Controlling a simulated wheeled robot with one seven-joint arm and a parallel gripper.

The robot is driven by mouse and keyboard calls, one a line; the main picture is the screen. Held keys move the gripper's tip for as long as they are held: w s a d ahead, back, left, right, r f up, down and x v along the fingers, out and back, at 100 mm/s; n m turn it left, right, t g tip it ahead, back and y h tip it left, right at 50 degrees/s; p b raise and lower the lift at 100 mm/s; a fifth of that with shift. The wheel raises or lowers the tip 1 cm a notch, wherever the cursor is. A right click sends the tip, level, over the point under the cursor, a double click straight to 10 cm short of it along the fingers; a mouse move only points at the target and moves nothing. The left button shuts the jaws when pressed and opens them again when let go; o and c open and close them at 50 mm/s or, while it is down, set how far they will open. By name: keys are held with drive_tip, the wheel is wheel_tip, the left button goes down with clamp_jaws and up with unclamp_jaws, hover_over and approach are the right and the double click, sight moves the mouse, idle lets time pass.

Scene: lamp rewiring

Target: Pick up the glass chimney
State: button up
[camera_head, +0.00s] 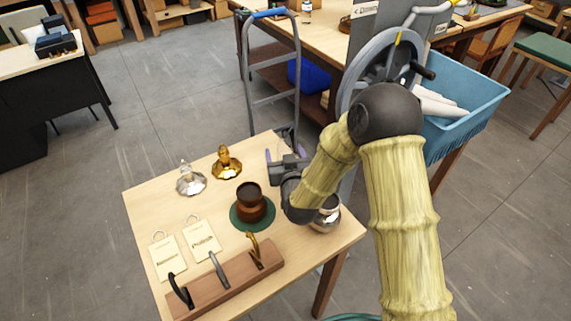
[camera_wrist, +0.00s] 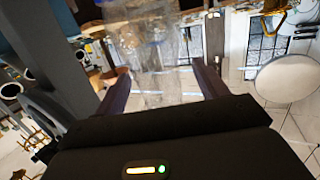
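The glass chimney (camera_wrist: 155,52) is a clear, see-through shape in the middle of the wrist view. It stands out only faintly against the room behind it and reaches down between the two fingers. My gripper (camera_wrist: 162,85) has its dark fingers wide apart, one on each side of the glass. I see no clear contact of both fingers with it. In the head view, my gripper (camera_head: 280,160) is low over the table's back right edge, and I cannot make out the chimney there.
The wooden table (camera_head: 145,205) holds a clear glass piece (camera_head: 190,179), an amber one (camera_head: 227,162), a brown pot (camera_head: 250,203) on a green mat, two labelled cards, a rack with handles (camera_head: 225,282) and a shiny round pot (camera_head: 327,215). A hand truck (camera_head: 248,90) stands behind.

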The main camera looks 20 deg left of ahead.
drive_tip(key=c, duration=1.1)
drive_tip(key=shift+o, duration=0.2)
drive_tip(key=shift+r, duration=0.15)
wheel_tip(320, 180, up, 10)
drive_tip(key=shift+f+b, duration=0.1)
drive_tip(key=shift+b, duration=0.35)
